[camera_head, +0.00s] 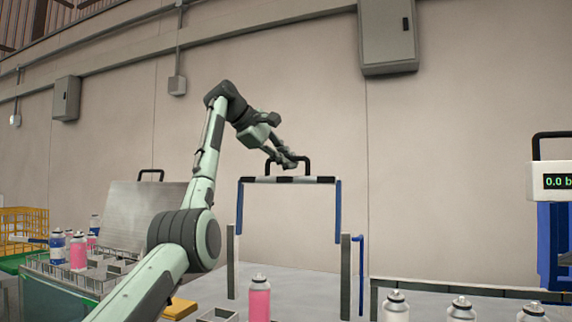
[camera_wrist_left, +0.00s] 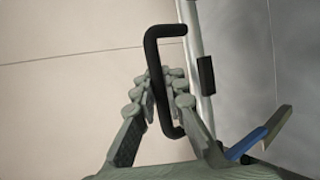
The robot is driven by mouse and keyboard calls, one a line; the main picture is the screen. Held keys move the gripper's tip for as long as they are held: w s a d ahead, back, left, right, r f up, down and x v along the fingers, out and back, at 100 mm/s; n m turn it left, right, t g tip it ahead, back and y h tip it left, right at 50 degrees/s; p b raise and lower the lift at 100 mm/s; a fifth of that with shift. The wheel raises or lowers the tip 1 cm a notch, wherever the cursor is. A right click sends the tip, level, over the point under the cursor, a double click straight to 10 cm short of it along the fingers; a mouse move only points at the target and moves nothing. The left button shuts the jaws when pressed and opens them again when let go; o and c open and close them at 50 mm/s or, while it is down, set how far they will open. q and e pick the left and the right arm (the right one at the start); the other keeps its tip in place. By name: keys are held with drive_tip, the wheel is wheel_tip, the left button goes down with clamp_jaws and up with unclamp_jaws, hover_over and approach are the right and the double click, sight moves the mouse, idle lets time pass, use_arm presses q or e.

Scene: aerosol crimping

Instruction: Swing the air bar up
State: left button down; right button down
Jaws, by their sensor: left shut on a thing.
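The air bar (camera_head: 322,180) is a black-and-white striped crossbar on two blue side arms (camera_head: 338,215). It stands raised above the grey posts (camera_head: 345,275), level in the head view. A black loop handle (camera_head: 309,166) rises from its top. My left gripper (camera_head: 288,161) reaches in from the upper left and is shut on this handle. In the left wrist view, the handle (camera_wrist_left: 151,55) passes between the fingers (camera_wrist_left: 163,90), and the striped bar (camera_wrist_left: 206,76) runs behind it. The fingers hide part of the handle. My right gripper is not in view.
A pink can (camera_head: 259,300) stands below the bar. Several white cans (camera_head: 396,305) stand at the lower right. A divided tray (camera_head: 70,273) with cans and a grey panel with a handle (camera_head: 130,210) are at left. A pressure display (camera_head: 556,182) is at right.

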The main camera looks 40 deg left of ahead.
use_arm(q)
drive_tip(key=shift+a+r, duration=0.1)
drive_tip(key=shift+r, duration=0.25)
drive_tip(key=c, duration=1.6)
unclamp_jaws()
drive_tip(key=shift+s, duration=0.2)
drive_tip(key=shift+o, duration=0.2)
drive_tip(key=shift+w+f, duration=0.1)
drive_tip(key=shift+f, duration=0.05)
drive_tip(key=v, duration=1.2)
